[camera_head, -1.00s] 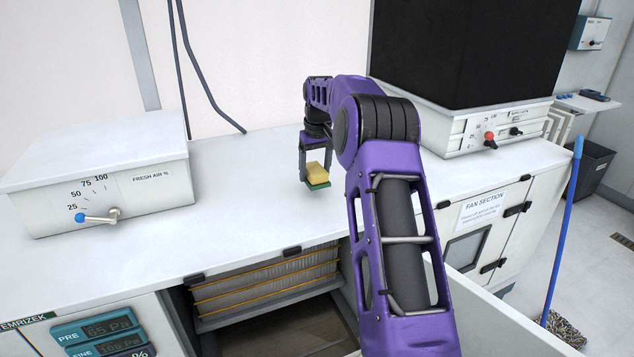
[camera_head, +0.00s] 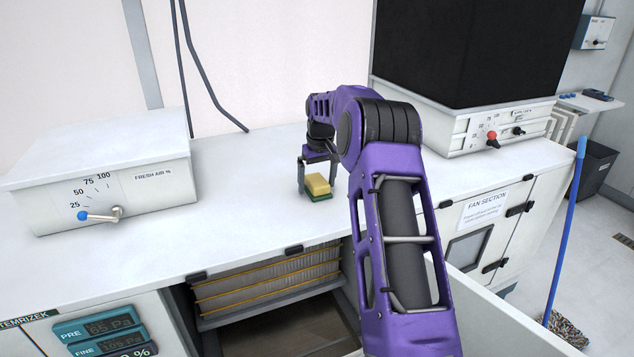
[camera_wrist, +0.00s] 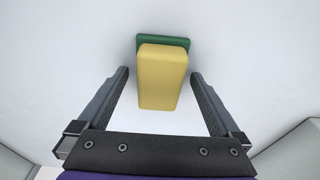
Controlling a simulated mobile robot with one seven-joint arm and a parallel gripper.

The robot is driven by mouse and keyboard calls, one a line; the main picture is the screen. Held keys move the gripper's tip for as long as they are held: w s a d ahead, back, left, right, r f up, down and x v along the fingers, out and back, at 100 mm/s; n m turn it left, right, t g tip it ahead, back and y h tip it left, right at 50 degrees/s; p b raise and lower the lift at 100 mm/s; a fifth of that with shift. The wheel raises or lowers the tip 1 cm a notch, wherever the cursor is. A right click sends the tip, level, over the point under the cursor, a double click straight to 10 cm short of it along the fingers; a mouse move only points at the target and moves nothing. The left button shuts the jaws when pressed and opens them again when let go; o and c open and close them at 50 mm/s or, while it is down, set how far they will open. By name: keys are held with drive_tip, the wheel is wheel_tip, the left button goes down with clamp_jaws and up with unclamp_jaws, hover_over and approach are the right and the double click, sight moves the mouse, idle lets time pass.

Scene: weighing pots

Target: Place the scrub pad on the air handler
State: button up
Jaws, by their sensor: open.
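The scrub pad (camera_head: 317,186), yellow with a green layer, rests on the white top of the air handler (camera_head: 250,225). My gripper (camera_head: 318,178) is open above and around it, fingers pointing down. In the wrist view the scrub pad (camera_wrist: 162,75) lies between and partly beyond the two fingers of my gripper (camera_wrist: 160,80). A gap shows on each side, so neither finger touches it. Its green layer shows at the far end.
A fresh-air box (camera_head: 105,175) with a blue-tipped lever stands left on the top. A control box (camera_head: 490,130) under a black block stands at the back right. An open filter bay (camera_head: 270,285) is below the front edge. White surface around the pad is clear.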

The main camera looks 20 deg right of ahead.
sight(319, 183)
drive_tip(key=shift+r, duration=0.1)
wheel_tip(319, 183, up, 12)
drive_tip(key=s, duration=0.2)
drive_tip(key=shift+w+a, duration=0.1)
idle(0.5)
